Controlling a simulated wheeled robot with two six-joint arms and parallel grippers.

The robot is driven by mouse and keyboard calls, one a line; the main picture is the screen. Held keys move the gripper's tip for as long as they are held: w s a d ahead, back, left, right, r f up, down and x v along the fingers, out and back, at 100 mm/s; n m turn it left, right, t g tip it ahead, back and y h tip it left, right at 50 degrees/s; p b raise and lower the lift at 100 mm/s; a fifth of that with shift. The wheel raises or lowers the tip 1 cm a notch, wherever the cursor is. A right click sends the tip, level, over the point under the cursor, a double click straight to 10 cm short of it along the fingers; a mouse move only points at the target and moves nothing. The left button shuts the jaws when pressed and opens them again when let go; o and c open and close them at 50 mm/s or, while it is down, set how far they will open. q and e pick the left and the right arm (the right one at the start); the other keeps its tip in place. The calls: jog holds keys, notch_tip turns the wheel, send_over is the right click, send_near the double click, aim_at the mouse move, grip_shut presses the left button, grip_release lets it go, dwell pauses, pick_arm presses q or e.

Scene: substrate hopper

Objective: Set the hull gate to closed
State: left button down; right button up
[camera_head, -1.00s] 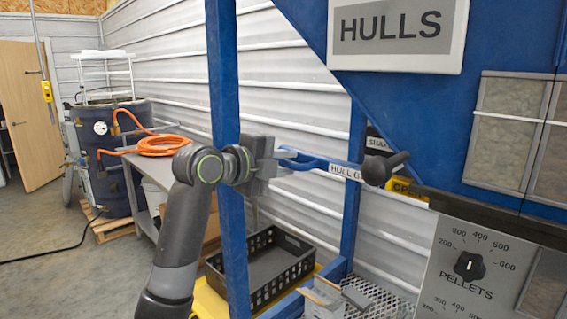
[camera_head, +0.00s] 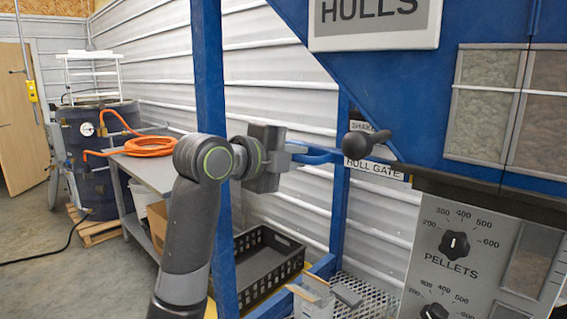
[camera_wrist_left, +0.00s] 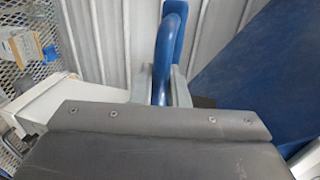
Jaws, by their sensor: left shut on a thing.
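The hull gate (camera_head: 374,168) is a blue slide bar with a white HULL GATE label, under the sloped blue hopper. Its blue loop handle (camera_head: 318,155) sticks out to the left. My left gripper (camera_head: 289,152) is shut on this handle. In the left wrist view the handle (camera_wrist_left: 174,40) runs between the two grey fingers of the gripper (camera_wrist_left: 160,90). The gate's inner end is hidden under the hopper. My right gripper is not in view.
A blue post (camera_head: 209,80) stands close behind my left arm. A white HULLS sign (camera_head: 375,22) is above and a PELLETS dial panel (camera_head: 455,243) is at lower right. A black crate (camera_head: 262,268) lies below. Open floor is at left.

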pick_arm(q)
jog(key=shift+d+f, duration=0.1)
jog(key=shift+f, duration=0.05)
jog(key=c, duration=1.6)
grip_release()
jog(key=shift+s, duration=0.1)
jog(key=shift+o, duration=0.7)
jog(key=shift+s, duration=0.1)
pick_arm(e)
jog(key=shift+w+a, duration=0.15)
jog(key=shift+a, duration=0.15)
